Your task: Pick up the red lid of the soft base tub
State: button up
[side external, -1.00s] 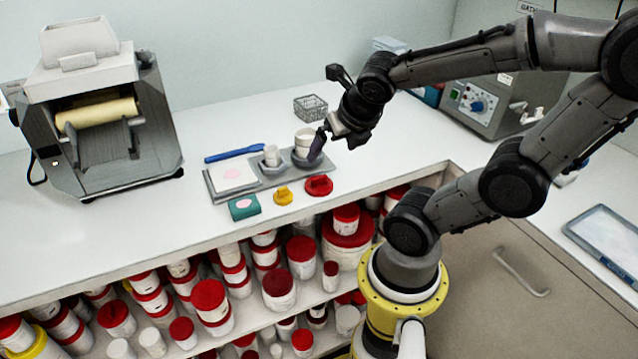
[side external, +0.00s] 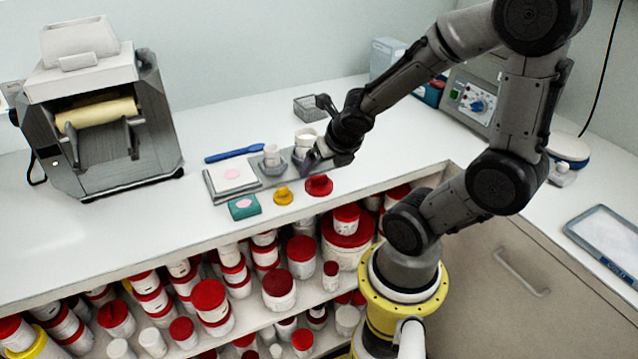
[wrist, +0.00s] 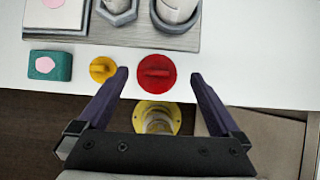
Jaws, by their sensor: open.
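The red lid (side external: 319,185) lies on the white counter near its front edge, just in front of the grey tray. In the wrist view the red lid (wrist: 156,77) shows as a round disc with a raised bar grip across its top. My gripper (side external: 308,168) is low over the tray's right end, close to the lid. In the wrist view my gripper (wrist: 158,74) is open, with one dark finger on each side of the lid and nothing between them held. A white tub (side external: 305,138) stands in a grey holder on the tray, partly hidden by my gripper.
A yellow lid (wrist: 103,69) lies just left of the red one, near my left finger. A teal block (side external: 244,207) lies further left. The grey tray (wrist: 110,34) carries cups behind the lids. A blue spatula (side external: 235,153) lies behind it.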

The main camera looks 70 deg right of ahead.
aim_at(319, 177)
jog(key=shift+w+d+f, duration=0.1)
jog(key=shift+w+f, duration=0.15)
jog(key=shift+f, duration=0.5)
jog(key=shift+w+d+f, duration=0.1)
jog(key=shift+w+f, duration=0.1)
jog(key=shift+f, duration=0.55)
jog(key=shift+x, duration=1)
jog(key=c, duration=1.1)
